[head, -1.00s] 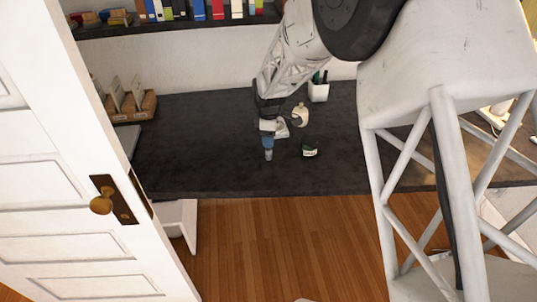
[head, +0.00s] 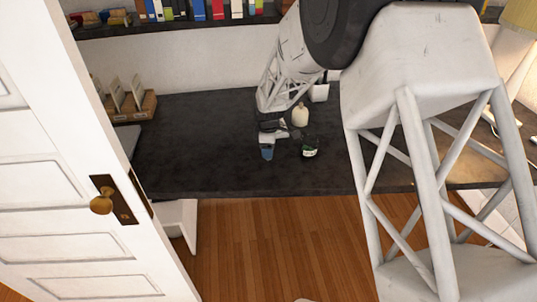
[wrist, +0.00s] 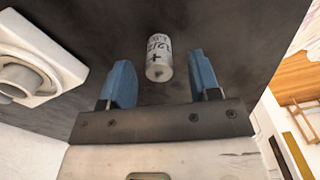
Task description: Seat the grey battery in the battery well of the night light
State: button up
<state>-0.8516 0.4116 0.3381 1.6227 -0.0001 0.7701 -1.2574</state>
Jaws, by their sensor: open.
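The grey battery (wrist: 158,58) lies on the dark desk in the wrist view, with dark print and a plus mark on its side. My gripper (wrist: 161,75) is open, its blue fingers on either side of the battery with gaps to both. A white block with a raised round socket, seemingly the night light (wrist: 40,62), is at the left of the wrist view. Its white body shows partly in the head view (head: 283,130), behind my gripper (head: 267,152). The battery cannot be made out in the head view.
A white pen cup (head: 319,92) is farther back. The desk (head: 190,150) is clear to the left; its front edge is near.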

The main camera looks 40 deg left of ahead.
dwell(0.5)
jog(key=c, duration=1)
jog(key=shift+r, duration=0.15)
jog(key=shift+c, duration=0.2)
jog(key=shift+r, duration=1.4)
jog(key=shift+s+d+r, duration=0.1)
jog(key=shift+d+r, duration=0.05)
jog(key=shift+r, duration=0.15)
jog(key=s+d+r, duration=0.1)
jog(key=s+d, duration=0.9)
jog(key=d, duration=0.1)
jog(key=shift+s+d+r, duration=0.15)
jog(key=shift+s+d, duration=0.1)
